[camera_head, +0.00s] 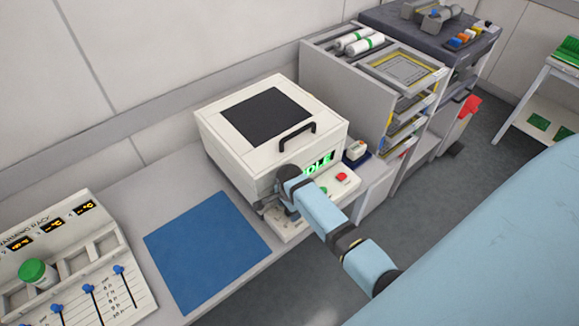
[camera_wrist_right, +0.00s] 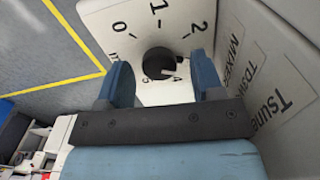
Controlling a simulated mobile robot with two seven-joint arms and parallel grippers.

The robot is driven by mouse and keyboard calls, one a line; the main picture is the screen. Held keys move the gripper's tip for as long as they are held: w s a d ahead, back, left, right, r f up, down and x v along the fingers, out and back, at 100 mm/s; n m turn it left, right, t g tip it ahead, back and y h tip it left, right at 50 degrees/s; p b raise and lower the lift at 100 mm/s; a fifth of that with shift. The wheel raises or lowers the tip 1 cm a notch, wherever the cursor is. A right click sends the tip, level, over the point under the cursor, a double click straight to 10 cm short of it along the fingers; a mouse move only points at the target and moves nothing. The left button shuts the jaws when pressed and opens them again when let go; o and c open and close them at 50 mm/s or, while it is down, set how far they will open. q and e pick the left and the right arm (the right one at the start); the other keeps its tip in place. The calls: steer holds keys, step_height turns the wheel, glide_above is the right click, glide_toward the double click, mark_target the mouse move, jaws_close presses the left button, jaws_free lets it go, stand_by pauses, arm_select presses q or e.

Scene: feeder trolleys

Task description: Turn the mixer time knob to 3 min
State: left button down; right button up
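The mixer (camera_head: 222,130) is a white box with a dark lid window, a black handle and a green display reading IDLE, partly covered by my arm. Its time knob (camera_wrist_right: 158,61) is a dark round knob in the right wrist view. The numerals 0, 1 and 2 show around it; the 3 is not clearly visible. A light mark shows at the knob's lower right; its exact setting is unclear. My right gripper (camera_wrist_right: 162,84) is open, its blue fingers apart on either side of the knob, with gaps showing. In the head view my arm hides the knob. My left gripper is out of view.
A red button (camera_head: 341,177) and a small device (camera_head: 356,151) are right of my arm. A blue mat (camera_head: 205,250) lies left on the bench. A rack with blue sliders (camera_head: 70,270) stands farther left. Shelves with trays (camera_head: 400,75) stand right of the mixer.

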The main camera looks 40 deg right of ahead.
step_height(320, 180, up, 14)
steer(key=b, duration=0.1)
stand_by(0.5)
steer(key=shift+f, duration=0.1)
steer(key=s+a+f+n+t, duration=0.3)
steer(key=s+f+n+t, duration=0.2)
steer(key=s+f+n, duration=0.3)
steer(key=s+a+r+n+t+y, duration=0.2)
steer(key=s+a+n+t, duration=0.4)
steer(key=s+n, duration=0.5)
steer(key=shift+s+a+n+y, duration=0.15)
steer(key=shift+a+n+y, duration=0.35)
steer(key=shift+a+n, duration=0.45)
